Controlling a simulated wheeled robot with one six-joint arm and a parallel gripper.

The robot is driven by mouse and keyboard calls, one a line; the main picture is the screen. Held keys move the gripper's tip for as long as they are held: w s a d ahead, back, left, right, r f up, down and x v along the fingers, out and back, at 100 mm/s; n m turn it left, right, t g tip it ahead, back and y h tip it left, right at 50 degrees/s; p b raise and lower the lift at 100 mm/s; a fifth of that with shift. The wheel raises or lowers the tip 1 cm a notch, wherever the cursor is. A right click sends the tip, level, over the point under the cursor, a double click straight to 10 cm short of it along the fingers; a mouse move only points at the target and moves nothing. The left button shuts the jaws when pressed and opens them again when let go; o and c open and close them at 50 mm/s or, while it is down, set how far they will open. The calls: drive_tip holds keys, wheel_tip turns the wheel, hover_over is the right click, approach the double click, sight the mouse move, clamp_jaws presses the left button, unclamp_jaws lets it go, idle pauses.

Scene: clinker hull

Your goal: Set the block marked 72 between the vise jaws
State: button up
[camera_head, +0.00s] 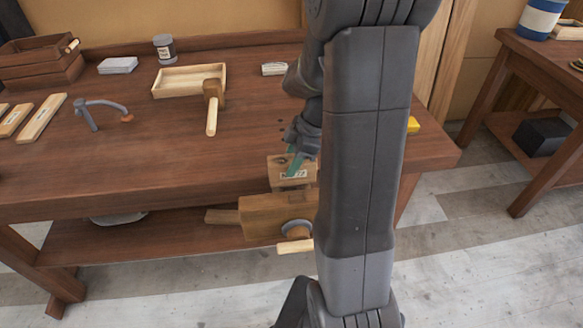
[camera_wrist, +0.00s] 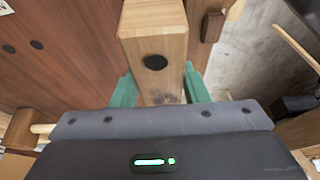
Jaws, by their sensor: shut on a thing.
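A pale wooden block (camera_head: 281,165) with a white label is at the front edge of the bench; the label's number is too small to read surely. My gripper (camera_head: 296,162) has green fingertips and is shut on this block. The wrist view shows the block (camera_wrist: 155,38), with a dark round spot, between the green fingers (camera_wrist: 162,92). The wooden vise (camera_head: 265,216) is mounted at the bench front, with a round grey screw and a pale handle. The block appears just above and behind its front jaw; I cannot tell whether it is between the jaws. My arm hides the vise's right side.
The bench's middle is clear. A second table (camera_head: 530,60) stands right.

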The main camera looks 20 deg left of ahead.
drive_tip(key=shift+f, duration=1.6)
drive_tip(key=shift+f+b, duration=0.6)
drive_tip(key=shift+b, duration=0.2)
drive_tip(key=o, duration=1.3)
drive_tip(key=shift+r, duration=0.15)
drive_tip(key=shift+r+p, duration=0.85)
drive_tip(key=shift+p, duration=0.35)
drive_tip(key=b+v, duration=0.1)
drive_tip(key=v, duration=1)
drive_tip(key=shift+w+d+r+b, duration=0.1)
drive_tip(key=shift+w+d+b, duration=0.1)
drive_tip(key=shift+b, duration=0.1)
